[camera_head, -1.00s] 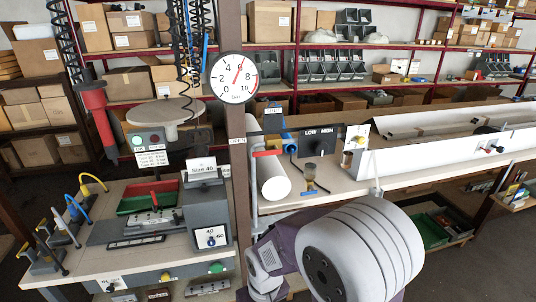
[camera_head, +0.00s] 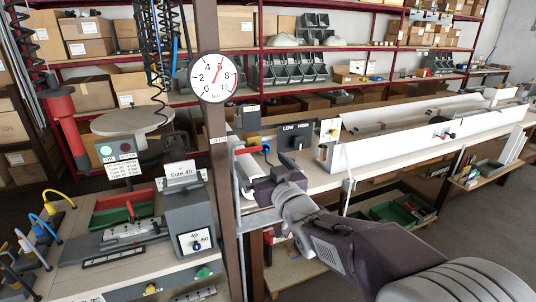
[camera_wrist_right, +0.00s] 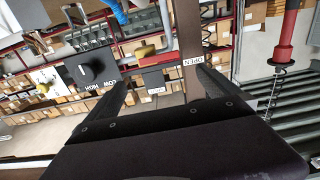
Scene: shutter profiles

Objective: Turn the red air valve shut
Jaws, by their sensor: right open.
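The red air valve handle (camera_head: 250,149) shows in the head view as a short red bar, lying roughly level beside the dark post. An OPEN label (camera_head: 218,140) is on the post to its left. My right gripper (camera_head: 252,172) is just below and in front of the handle, and its fingertips are hard to make out there. In the right wrist view my right gripper (camera_wrist_right: 163,88) has its two dark fingers spread, with nothing seen between them. The OPEN label (camera_wrist_right: 195,63) appears upside down by the right finger. My left gripper is not in view.
A round pressure gauge (camera_head: 214,77) is on the post, its needle near 6. The LOW/HIGH switch box (camera_head: 296,135) stands right of the valve. The Size 40 block (camera_head: 186,215) stands at the left. A blue hose (camera_head: 262,150) is close to the valve.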

